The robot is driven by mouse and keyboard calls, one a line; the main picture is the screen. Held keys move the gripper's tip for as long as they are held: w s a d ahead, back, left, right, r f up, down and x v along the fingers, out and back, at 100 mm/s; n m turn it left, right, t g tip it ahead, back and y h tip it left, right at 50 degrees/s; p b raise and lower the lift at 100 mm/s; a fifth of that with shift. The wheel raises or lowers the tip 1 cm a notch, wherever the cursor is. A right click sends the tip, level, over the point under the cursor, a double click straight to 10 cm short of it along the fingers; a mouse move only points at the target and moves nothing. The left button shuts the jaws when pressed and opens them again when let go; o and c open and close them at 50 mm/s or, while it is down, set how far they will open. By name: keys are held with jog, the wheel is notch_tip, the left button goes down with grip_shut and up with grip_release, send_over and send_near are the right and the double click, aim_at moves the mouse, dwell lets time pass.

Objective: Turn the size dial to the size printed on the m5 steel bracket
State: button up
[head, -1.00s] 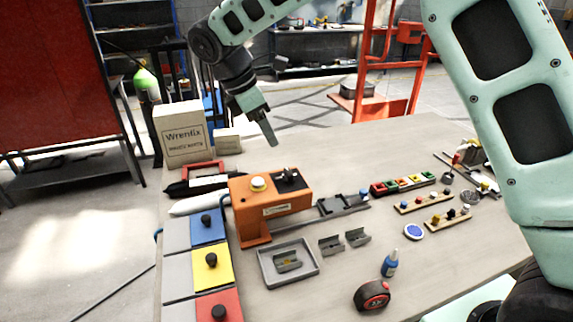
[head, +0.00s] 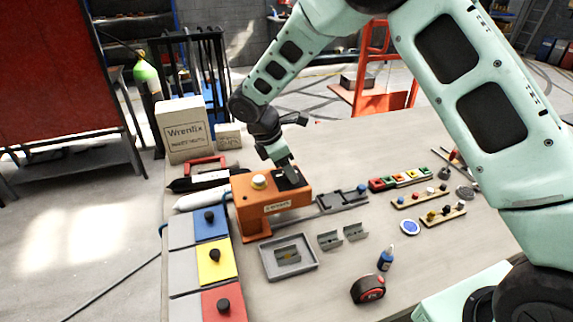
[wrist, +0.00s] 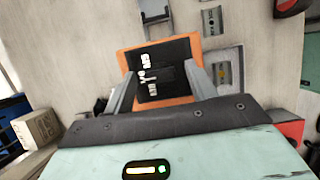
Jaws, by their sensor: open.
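The orange machine (head: 275,212) stands on the bench with a pale yellow button on top. Its black dial panel (wrist: 172,78) bears several white size labels, too small to read surely. My gripper (head: 287,169) is just above this panel. In the wrist view my open fingers (wrist: 162,92) lie either side of the panel, and the dial's knob between them is hard to make out. One steel bracket (head: 287,254) lies in the grey tray (head: 267,270). Two more brackets, one left (head: 329,240) and one right (head: 355,232), lie beside it. No size print is legible on any bracket.
Blue, yellow (head: 216,262) and red panels with black knobs line the left edge. A tape measure (head: 368,289) and blue bottle (head: 386,257) stand in front. Colored bins (head: 400,179) and racks are to the right. A Wrentix box (head: 185,132) stands behind.

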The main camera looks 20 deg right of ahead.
jog(key=shift+c, duration=0.3)
jog(key=c, duration=0.9)
jog(key=shift+m, duration=0.4)
jog(key=m+g, duration=0.1)
jog(key=m, duration=0.1)
jog(key=m+g, duration=0.1)
jog(key=m, duration=0.1)
jog(key=shift+w+m, duration=0.2)
jog(key=shift+m, duration=0.1)
jog(key=m+g+y, duration=0.1)
jog(key=m, duration=0.3)
jog(key=shift+r, duration=0.1)
jog(key=shift+w+m+y, duration=0.1)
jog(key=shift+m+y, duration=0.2)
jog(key=o, duration=1)
jog(key=shift+c, duration=0.2)
